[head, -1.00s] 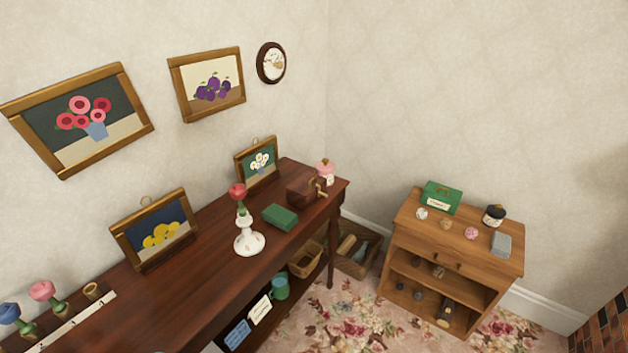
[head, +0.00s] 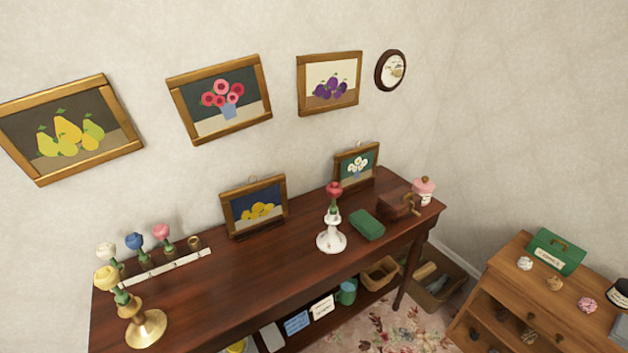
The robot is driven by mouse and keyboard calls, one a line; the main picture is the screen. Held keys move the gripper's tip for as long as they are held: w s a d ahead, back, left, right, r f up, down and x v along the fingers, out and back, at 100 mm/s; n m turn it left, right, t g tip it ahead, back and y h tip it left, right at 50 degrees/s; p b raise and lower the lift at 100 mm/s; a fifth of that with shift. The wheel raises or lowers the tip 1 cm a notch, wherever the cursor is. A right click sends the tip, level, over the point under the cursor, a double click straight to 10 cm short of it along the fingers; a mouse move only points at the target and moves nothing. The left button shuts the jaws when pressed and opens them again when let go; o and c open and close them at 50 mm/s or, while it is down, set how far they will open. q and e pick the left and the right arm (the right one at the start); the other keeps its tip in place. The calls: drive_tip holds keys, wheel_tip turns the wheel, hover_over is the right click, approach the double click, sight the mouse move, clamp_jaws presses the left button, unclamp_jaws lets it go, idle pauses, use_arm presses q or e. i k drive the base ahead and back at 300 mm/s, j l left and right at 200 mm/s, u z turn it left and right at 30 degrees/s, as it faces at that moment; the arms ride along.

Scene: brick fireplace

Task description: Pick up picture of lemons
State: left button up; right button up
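A small framed picture of yellow lemons on a dark blue ground (head: 256,208) stands on the dark wooden console table (head: 240,278). It leans back near the wall and has a wooden frame with a small ring at the top. It stands between a numbered white strip with flowers on its left and a white candlestick on its right. Neither of my grippers is in view.
A brass candlestick (head: 146,328) with a yellow rose stands at the table's left end. A white candlestick (head: 331,236), a green box (head: 367,225) and a small flower picture (head: 356,165) stand right of the lemons. Bare tabletop lies before the lemon picture.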

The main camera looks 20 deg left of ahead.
sight(243, 207)
drive_tip(key=i+l+u, duration=0.25)
drive_tip(key=u, duration=0.25)
drive_tip(key=i+l+u, duration=0.15)
drive_tip(key=l+u, duration=0.35)
